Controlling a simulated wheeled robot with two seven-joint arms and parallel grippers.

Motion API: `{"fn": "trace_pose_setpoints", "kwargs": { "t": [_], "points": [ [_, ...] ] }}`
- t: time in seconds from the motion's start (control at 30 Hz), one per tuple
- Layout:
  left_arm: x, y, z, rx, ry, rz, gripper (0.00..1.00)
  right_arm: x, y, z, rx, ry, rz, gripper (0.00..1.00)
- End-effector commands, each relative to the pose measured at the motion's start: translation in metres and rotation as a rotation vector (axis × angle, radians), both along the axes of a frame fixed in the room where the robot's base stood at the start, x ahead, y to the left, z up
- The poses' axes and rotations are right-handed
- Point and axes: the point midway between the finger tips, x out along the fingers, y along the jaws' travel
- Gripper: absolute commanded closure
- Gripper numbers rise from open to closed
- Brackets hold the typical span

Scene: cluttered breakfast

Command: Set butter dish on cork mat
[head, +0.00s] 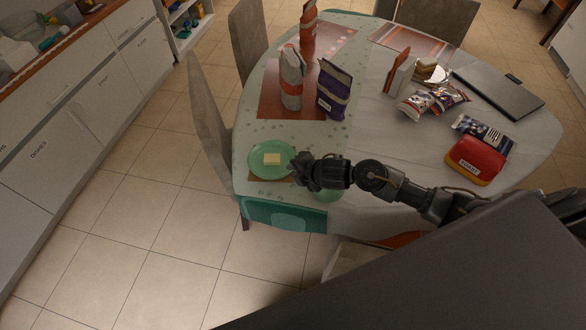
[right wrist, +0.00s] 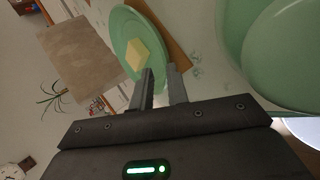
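The butter dish (head: 258,163) is a round green plate with a pale yellow block of butter (head: 271,159) on it, at the near left edge of the table. The brown cork mat (head: 256,179) shows as a narrow strip under the dish's near side, and as a brown edge in the right wrist view (right wrist: 169,43). My right gripper (head: 296,171) is at the dish's right rim. In the right wrist view the fingers (right wrist: 160,76) stand apart at the rim of the dish (right wrist: 123,22); whether they touch it is unclear. My left gripper is not in view.
A grey-white bag (head: 291,80) and a purple bag (head: 333,90) stand beyond the dish. A red toast box (head: 475,160), snack packets and a closed laptop (head: 498,92) lie at the right.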

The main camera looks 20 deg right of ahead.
Motion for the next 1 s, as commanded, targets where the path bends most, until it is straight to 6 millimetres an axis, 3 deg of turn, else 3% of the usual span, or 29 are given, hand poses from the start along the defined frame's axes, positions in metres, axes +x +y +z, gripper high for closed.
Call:
{"fn": "trace_pose_setpoints", "kwargs": {
  "t": [0.93,1.0],
  "points": [
    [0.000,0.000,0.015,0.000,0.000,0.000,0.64,-0.015,-0.006,0.015,0.000,0.001,0.000,0.84],
    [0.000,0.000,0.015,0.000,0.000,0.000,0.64,-0.015,-0.006,0.015,0.000,0.001,0.000,0.77]
  ]
}}
